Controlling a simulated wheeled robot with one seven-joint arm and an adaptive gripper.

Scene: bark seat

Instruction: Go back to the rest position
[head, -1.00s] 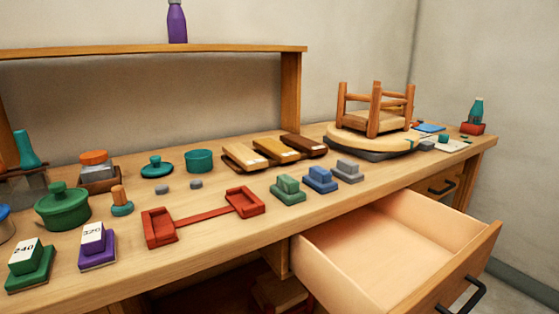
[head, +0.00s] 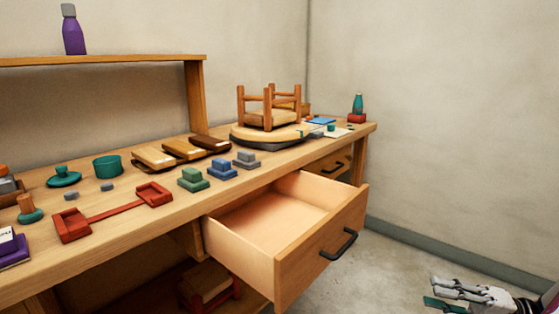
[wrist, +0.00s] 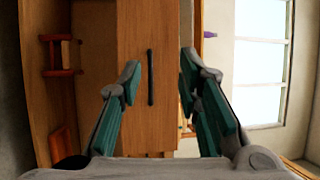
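My gripper (head: 448,292) shows at the bottom right of the head view, over the floor and apart from the workbench. In the wrist view my gripper (wrist: 155,72) has its two green-padded fingers spread wide with nothing between them. Behind them is a wooden front with a dark upright handle (wrist: 151,78). The rest of my arm is mostly outside the head view.
An open, empty drawer (head: 268,228) juts from the workbench (head: 150,222), left of my gripper. Grey floor (head: 385,262) is clear between drawer and gripper.

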